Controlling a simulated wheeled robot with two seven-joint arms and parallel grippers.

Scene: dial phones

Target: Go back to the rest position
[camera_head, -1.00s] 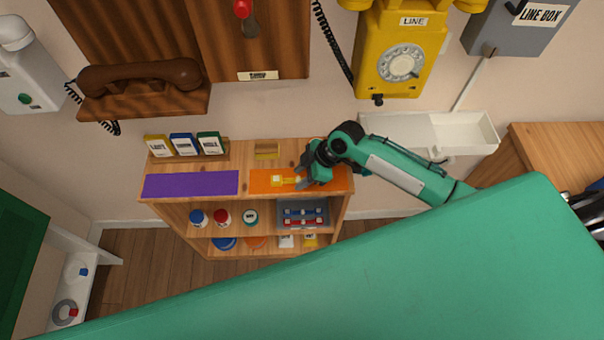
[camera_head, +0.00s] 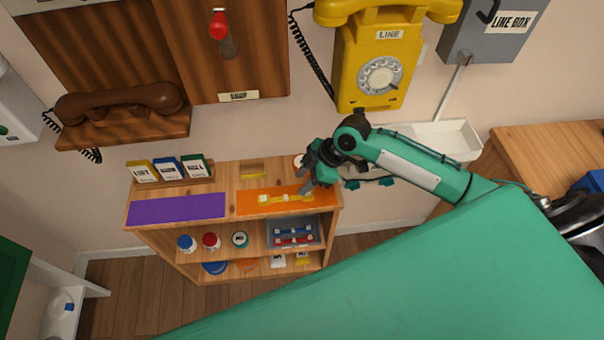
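My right arm comes in from the right, and its dark gripper (camera_head: 306,175) is over the right end of the shelf top. Its two fingers look spread apart, with nothing seen between them. A yellow piece with pale ends (camera_head: 285,198) lies on the orange mat (camera_head: 252,203), just left of and below the fingers. Its right end is close to the lower finger; I cannot tell whether they touch. My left gripper is not in view.
The wooden shelf (camera_head: 233,180) also bears a purple mat (camera_head: 176,208) and several cards. A yellow wall phone (camera_head: 366,65) hangs above, beside a brown handset (camera_head: 118,101). A white wall tray (camera_head: 455,138) is behind my arm. A wooden cabinet (camera_head: 548,150) stands right.

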